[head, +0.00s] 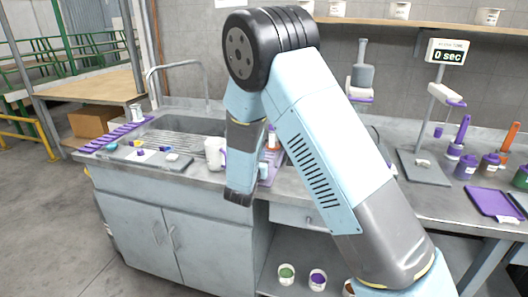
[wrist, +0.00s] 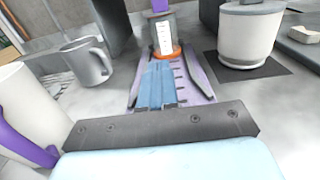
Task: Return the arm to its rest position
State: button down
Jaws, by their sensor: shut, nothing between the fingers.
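My arm spans the middle of the head view, bent at a high elbow. Its lower part hangs down, and my gripper (head: 238,196) is at its end, before the front edge of the counter in the picture. In the wrist view my gripper (wrist: 158,85) shows as blue fingers side by side, shut and empty. They appear over or in front of a purple tray (wrist: 199,93); the gap between them cannot be judged. My arm hides part of the counter and the wall behind it.
A white mug with a purple handle (wrist: 25,120), a grey mug (wrist: 90,62), an orange-ringed bottle (wrist: 162,42) and a white pot (wrist: 250,35) stand around the gripper. The counter (head: 190,181) has a sink. Floor at left is open.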

jog(key=shift+v, duration=0.9)
jog(key=shift+s+r, duration=0.1)
jog(key=shift+s, duration=0.05)
jog(key=s+d+r+m+g+h, duration=0.2)
jog(key=s+d+r+m+g, duration=0.3)
jog(key=d, duration=0.4)
jog(key=s+d+r+m+g+h, duration=0.25)
jog(key=s+d+r+m, duration=0.25)
jog(key=d+m, duration=0.35)
jog(key=s+d+r+m+g+h, duration=0.2)
jog(key=s+d+r+m+g, duration=0.3)
jog(key=d, duration=0.5)
jog(key=s+d+r+m+g+y, duration=0.25)
jog(key=s+m+y, duration=0.25)
jog(key=s+m, duration=0.5)
jog(key=s+a+r+m+t+y, duration=0.1)
jog(key=s+a+r+m+y, duration=0.1)
jog(key=s, duration=0.4)
jog(key=s+a+r+m+t+y, duration=0.2)
jog(key=s+y, duration=0.2)
jog(key=s, duration=0.2)
jog(key=shift+s+m, duration=0.25)
jog(key=shift+m, duration=0.1)
